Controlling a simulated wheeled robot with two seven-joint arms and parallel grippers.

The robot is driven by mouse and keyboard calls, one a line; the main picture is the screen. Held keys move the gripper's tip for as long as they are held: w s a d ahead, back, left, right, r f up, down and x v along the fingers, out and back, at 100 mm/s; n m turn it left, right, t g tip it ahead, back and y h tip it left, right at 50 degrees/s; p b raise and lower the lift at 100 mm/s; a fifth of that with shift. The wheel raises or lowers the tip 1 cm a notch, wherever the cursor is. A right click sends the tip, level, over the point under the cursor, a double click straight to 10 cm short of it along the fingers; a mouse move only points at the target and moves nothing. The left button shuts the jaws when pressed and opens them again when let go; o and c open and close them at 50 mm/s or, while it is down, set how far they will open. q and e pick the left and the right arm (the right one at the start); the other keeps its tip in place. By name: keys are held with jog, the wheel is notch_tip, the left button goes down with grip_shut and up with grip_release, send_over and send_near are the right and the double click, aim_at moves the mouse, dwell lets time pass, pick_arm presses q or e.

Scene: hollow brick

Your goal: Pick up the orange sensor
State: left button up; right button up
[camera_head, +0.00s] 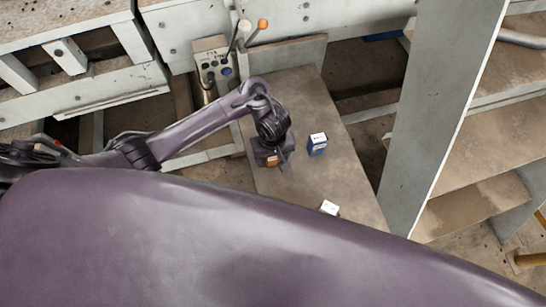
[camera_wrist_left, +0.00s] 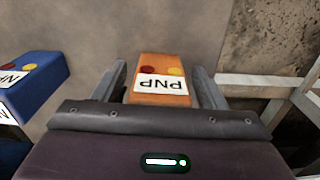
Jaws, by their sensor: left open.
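The orange sensor (camera_wrist_left: 163,68) has a white label reading PNP, a red dot and a yellow dot. In the left wrist view it sits between the two fingers of my left gripper (camera_wrist_left: 162,85), with a gap visible on each side. The left gripper is open. In the head view the gripper (camera_head: 279,158) is low over the board, and only a small part of the orange sensor (camera_head: 272,161) shows beside it. My right gripper is not in view.
A blue sensor (camera_head: 317,147) stands on the brown board (camera_head: 300,100) to the right of the gripper; it also shows in the left wrist view (camera_wrist_left: 35,80). A white-topped object (camera_head: 329,208) is nearer. A control box (camera_head: 215,62) with levers stands behind, and a grey panel (camera_head: 437,110) rises right.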

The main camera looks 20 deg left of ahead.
pick_arm(q)
jog(key=shift+f, duration=0.1)
jog(key=shift+c, duration=0.4)
jog(key=c, duration=1)
jog(key=shift+w, duration=0.1)
jog(key=shift+c, duration=0.2)
